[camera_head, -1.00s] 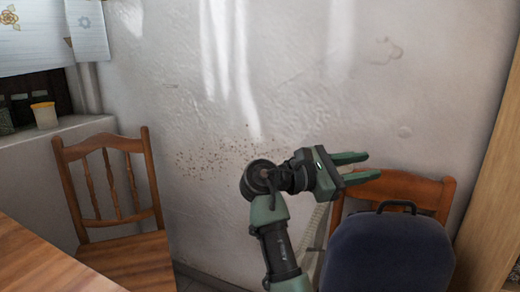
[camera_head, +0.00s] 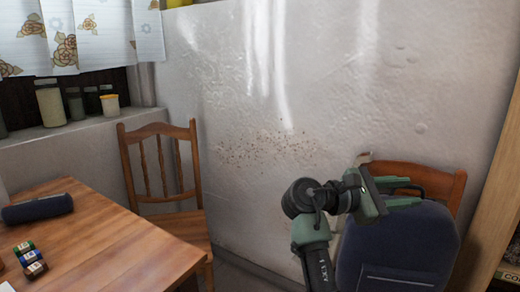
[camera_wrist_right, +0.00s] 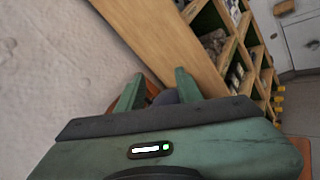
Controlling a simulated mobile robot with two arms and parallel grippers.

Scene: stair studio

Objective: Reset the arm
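My right gripper (camera_head: 408,192) is raised in front of the dark blue bag (camera_head: 400,250) and the wooden chair (camera_head: 450,185) behind it. In the right wrist view its two green fingers (camera_wrist_right: 160,90) stand apart with nothing held between them. A small part of the chair and something dark show behind the fingers there. My left gripper is in neither view.
A wooden table (camera_head: 95,245) at lower left holds a dark blue case (camera_head: 38,208) and small colored items (camera_head: 30,260). Another wooden chair (camera_head: 160,170) stands against the white wall (camera_head: 260,100). A wooden shelf (camera_wrist_right: 225,50) stands close to the right.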

